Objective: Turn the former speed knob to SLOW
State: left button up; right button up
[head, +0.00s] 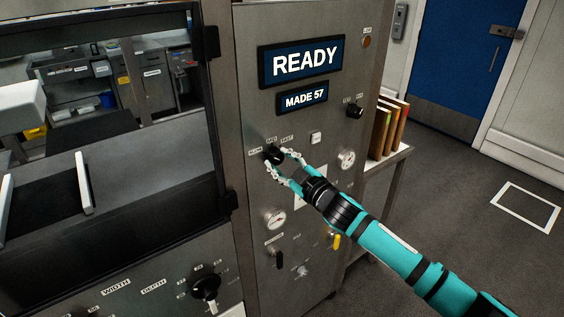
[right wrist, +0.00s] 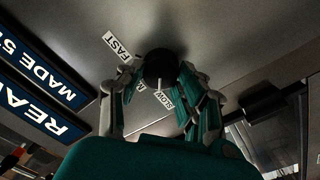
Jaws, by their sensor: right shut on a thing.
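The former speed knob (head: 272,153) is a small black round knob on the upright steel panel. Labels SLOW, MED and FAST are set in an arc above it. In the right wrist view the black knob (right wrist: 158,66) sits between the fingers, with the FAST label (right wrist: 117,46) and the SLOW label (right wrist: 165,99) beside it. My right gripper (head: 277,158) is shut on the knob, with a finger on either side; the fingers also show in the right wrist view (right wrist: 160,85). My left gripper is not in view.
Above are the READY display (head: 301,62) and MADE 57 display (head: 303,98). A lower gauge (head: 274,220) and a yellow-handled lever (head: 336,241) sit below.

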jog(key=shift+n, duration=0.7)
jog(key=o, duration=1.1)
jog(key=shift+o, duration=0.2)
jog(key=v, duration=1.2)
